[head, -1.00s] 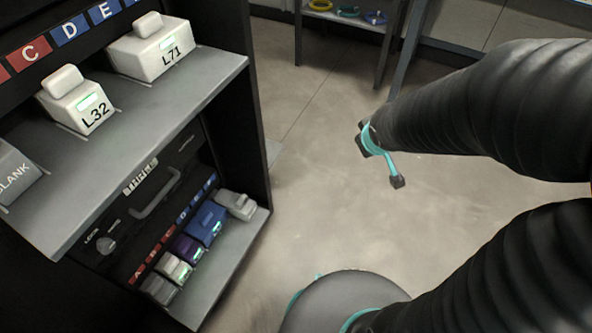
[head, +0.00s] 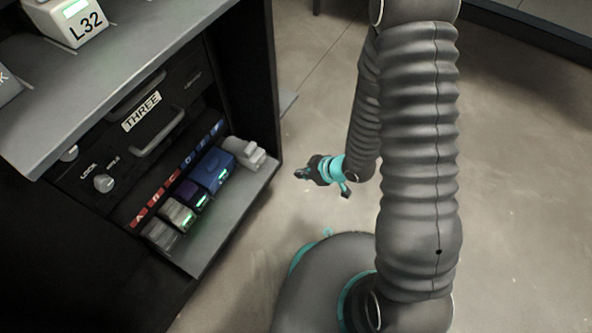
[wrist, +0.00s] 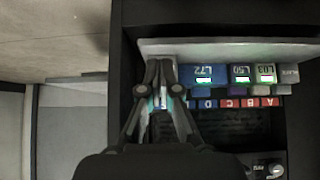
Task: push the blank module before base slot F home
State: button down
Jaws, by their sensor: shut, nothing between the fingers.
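The blank module before base slot F is the light grey block (head: 245,152) at the far right end of the low shelf in the head view. Its label does not face this camera. My gripper (head: 300,173) is shut and empty, out over the floor to the right of that shelf, apart from the module. In the wrist view my gripper (wrist: 162,63) points at the shelf end beside the blue module L72 (wrist: 203,75) and hides most of the slot F place. How deep the blank module sits cannot be told.
The low shelf (head: 228,215) also holds purple, white and grey modules left of the blue one. Above them are the lettered tags, a handled panel marked THREE (head: 142,112) and an overhanging upper shelf (head: 150,50). The floor (head: 510,200) to the right is clear.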

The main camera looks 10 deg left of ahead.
jog(key=shift+s+a+f, duration=0.1)
jog(key=shift+a+f, duration=0.05)
jog(key=shift+a, duration=0.05)
jog(key=shift+w+a+f, duration=0.5)
jog(key=shift+w+a, duration=0.75)
jog(key=shift+a, duration=1.7)
jog(key=shift+w+a+f, duration=0.45)
jog(key=shift+w+a, duration=0.75)
jog(key=shift+a, duration=1.75)
jog(key=shift+w+a+f, duration=0.5)
jog(key=shift+w+a, duration=0.75)
jog(key=shift+a, duration=1.7)
jog(key=shift+s+d+b, duration=0.25)
jog(key=shift+s+d, duration=0.25)
jog(key=shift+d, duration=0.75)
jog(key=shift+s+d+b, duration=0.2)
jog(key=shift+s+d, duration=0.3)
jog(key=shift+d, duration=0.7)
jog(key=shift+s+d+b, duration=0.25)
jog(key=shift+s+d, duration=0.25)
jog(key=shift+d, duration=0.75)
